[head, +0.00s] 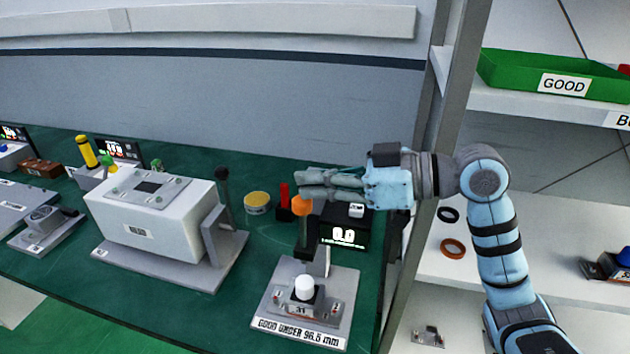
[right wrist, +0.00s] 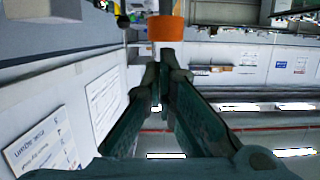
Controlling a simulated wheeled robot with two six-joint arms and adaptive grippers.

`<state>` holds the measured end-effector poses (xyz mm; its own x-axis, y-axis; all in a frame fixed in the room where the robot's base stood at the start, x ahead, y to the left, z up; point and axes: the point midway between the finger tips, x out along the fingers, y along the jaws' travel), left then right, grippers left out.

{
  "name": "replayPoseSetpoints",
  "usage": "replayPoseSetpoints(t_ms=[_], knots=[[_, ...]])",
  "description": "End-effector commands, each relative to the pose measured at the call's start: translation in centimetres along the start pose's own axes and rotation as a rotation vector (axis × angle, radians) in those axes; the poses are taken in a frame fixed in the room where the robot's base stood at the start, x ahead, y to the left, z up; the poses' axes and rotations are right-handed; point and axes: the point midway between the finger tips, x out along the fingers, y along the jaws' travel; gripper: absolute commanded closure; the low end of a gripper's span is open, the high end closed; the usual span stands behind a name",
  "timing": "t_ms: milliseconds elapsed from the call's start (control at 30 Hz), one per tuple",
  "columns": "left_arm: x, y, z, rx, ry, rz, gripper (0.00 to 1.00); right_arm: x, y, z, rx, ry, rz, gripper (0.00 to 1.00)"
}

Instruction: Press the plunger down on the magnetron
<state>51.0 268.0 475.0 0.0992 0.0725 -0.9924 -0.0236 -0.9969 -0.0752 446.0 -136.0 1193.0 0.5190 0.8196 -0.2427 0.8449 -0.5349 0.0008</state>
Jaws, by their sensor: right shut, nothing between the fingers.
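The plunger has an orange knob (head: 302,207) on a dark upright post above the gauge stand (head: 318,262). Below it, the magnetron (head: 303,299), marked 31 with a white cap, sits in the fixture plate labelled "GOOD UNDER 96.5 mm". A visible gap lies between the post and the cap. My right gripper (head: 304,187) is shut and empty, lying roughly level with its fingertips just above the knob. In the right wrist view the knob (right wrist: 165,27) is beyond the fingertips (right wrist: 162,75); whether they touch cannot be told. My left gripper is out of view.
A display (head: 344,236) reading 0.0 stands behind the plunger. A red post (head: 284,203) and a yellow tin (head: 257,203) are to its left. A shelf upright (head: 440,120) stands beside my right arm.

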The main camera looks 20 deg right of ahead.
Motion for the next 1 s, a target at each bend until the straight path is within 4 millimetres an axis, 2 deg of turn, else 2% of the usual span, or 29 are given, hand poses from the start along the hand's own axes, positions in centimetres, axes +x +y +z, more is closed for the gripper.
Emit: replayPoseSetpoints(t_ms=[67, 300, 400, 533, 1000], knots=[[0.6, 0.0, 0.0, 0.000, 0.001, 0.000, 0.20, 0.2, 0.0, 0.9, 0.001, -0.001, 0.000, 1.00], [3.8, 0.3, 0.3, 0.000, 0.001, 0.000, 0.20, 1.6, 0.0, 6.3, 0.003, -0.003, 0.000, 1.00], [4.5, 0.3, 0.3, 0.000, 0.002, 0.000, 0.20, 1.9, 0.0, 7.7, 0.001, -0.003, 0.000, 1.00], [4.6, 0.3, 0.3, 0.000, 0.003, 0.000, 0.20, 2.0, 0.0, 8.3, 0.005, -0.009, -0.001, 1.00], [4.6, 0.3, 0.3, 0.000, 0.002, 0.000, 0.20, 2.0, 0.1, 8.4, 0.009, -0.011, -0.001, 1.00]])
